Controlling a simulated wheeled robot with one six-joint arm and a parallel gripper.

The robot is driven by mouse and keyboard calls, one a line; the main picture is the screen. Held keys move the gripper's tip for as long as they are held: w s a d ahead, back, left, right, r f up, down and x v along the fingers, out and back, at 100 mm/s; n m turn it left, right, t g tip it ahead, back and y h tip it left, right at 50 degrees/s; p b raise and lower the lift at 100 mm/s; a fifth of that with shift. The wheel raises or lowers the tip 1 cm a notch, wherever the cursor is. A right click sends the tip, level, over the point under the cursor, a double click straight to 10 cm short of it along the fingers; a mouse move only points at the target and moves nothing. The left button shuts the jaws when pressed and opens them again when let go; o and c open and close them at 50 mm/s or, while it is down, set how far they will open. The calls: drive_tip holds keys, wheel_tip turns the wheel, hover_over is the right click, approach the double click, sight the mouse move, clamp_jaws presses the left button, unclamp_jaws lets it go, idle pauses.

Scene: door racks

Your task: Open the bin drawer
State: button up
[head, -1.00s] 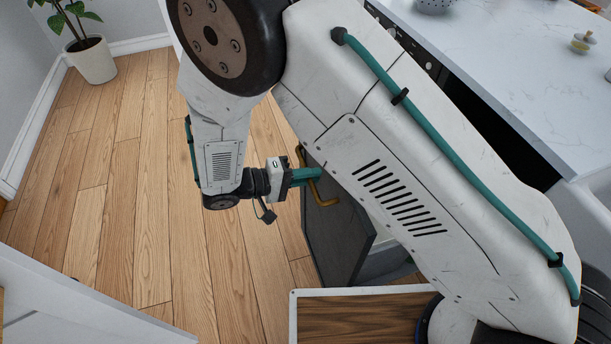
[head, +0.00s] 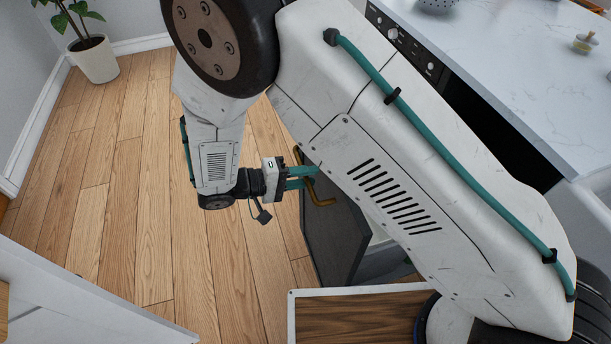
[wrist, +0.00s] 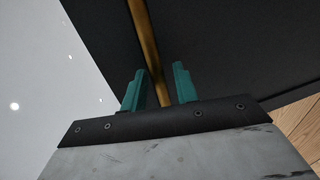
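The bin drawer's dark front (head: 340,240) stands out from the cabinet run, with a pale interior (head: 379,236) behind it partly hidden by my arm. A brass bar handle (head: 319,201) is on its front. My gripper (head: 312,176) is at the handle, its two teal fingers apart. In the wrist view, the brass handle (wrist: 147,42) runs between the spread fingertips of my gripper (wrist: 158,78), with gaps beside it. The dark drawer front (wrist: 230,45) fills much of that view. My arm hides part of the handle and drawer in the head view.
A white marble counter (head: 500,60) with a black knob panel (head: 405,45) is at the upper right. A wood-topped surface (head: 355,315) is at the bottom. Open wood floor (head: 130,210) lies left, with a potted plant (head: 95,60) in the far corner.

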drive_tip(key=v, duration=0.7)
drive_tip(key=shift+a, duration=0.2)
drive_tip(key=shift+s, duration=0.1)
drive_tip(key=s+d+r+n+g+y, duration=0.1)
drive_tip(key=s+d+r+g+y, duration=0.1)
drive_tip(key=d+r, duration=0.2)
drive_tip(key=s+d+r+n+g+y, duration=0.1)
drive_tip(key=s+d+r+g+y, duration=0.1)
drive_tip(key=d+r, duration=0.3)
drive_tip(key=s+d+r+n+g+y, duration=0.1)
drive_tip(key=s+d+r+g+y, duration=0.1)
drive_tip(key=d+r, duration=0.3)
drive_tip(key=shift+d+g+y, duration=0.7)
drive_tip(key=shift+d+y, duration=0.1)
drive_tip(key=shift+y, duration=0.1)
drive_tip(key=s+d+r+m+t+y, duration=0.2)
drive_tip(key=s+d+r, duration=0.3)
drive_tip(key=d, duration=0.3)
drive_tip(key=s+d+r+m+t+y, duration=0.2)
drive_tip(key=s+d+r+m+y, duration=0.2)
drive_tip(key=d+r, duration=0.4)
drive_tip(key=shift+s+d+t+y, duration=0.2)
drive_tip(key=shift+s+t+y, duration=0.2)
drive_tip(key=shift+s+y, duration=0.25)
